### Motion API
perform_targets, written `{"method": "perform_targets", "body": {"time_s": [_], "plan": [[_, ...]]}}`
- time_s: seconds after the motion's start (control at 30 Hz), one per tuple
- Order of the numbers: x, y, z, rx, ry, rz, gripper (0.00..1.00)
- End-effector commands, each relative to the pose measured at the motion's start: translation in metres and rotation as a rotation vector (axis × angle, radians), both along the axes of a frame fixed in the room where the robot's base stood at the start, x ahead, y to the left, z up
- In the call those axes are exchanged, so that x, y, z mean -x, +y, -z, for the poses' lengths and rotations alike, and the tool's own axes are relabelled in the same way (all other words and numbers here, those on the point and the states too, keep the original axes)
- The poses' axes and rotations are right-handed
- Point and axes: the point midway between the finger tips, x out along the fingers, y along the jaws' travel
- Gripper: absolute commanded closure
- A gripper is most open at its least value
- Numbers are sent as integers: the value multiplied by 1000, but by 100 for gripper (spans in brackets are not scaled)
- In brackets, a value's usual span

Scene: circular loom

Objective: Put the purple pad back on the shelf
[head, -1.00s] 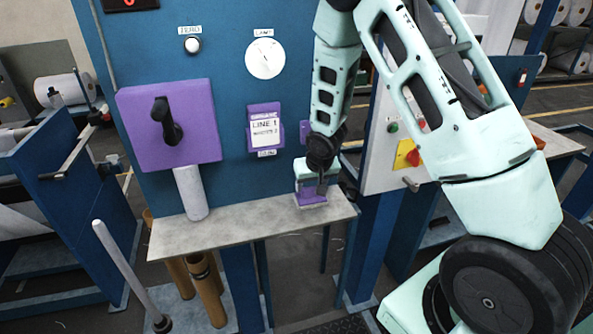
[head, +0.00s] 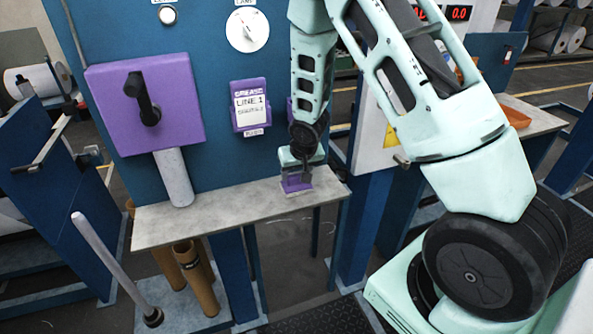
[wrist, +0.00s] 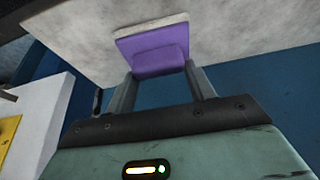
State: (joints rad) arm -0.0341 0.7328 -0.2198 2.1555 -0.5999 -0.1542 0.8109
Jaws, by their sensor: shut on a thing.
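The purple pad (head: 296,184), with a pale layer on its underside, is at the right part of the grey shelf (head: 230,206). My gripper (head: 297,173) points down at it from above, with its fingers shut on the pad. In the wrist view the pad (wrist: 155,50) sits between the two fingers of my gripper (wrist: 161,80), and its pale edge faces the shelf surface (wrist: 245,25). The pad is at or very close to the shelf top; I cannot tell whether it touches.
The middle of the shelf is clear.

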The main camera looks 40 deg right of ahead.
Motion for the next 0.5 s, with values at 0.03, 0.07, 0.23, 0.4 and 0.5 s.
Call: {"method": "perform_targets", "body": {"time_s": [0.03,0.07,0.23,0.4,0.5], "plan": [[0,0,0,0,0,0,71],[0,0,0,0,0,0,71],[0,0,1,0,0,0,71],[0,0,5,0,0,0,71],[0,0,4,0,0,1,29]]}}
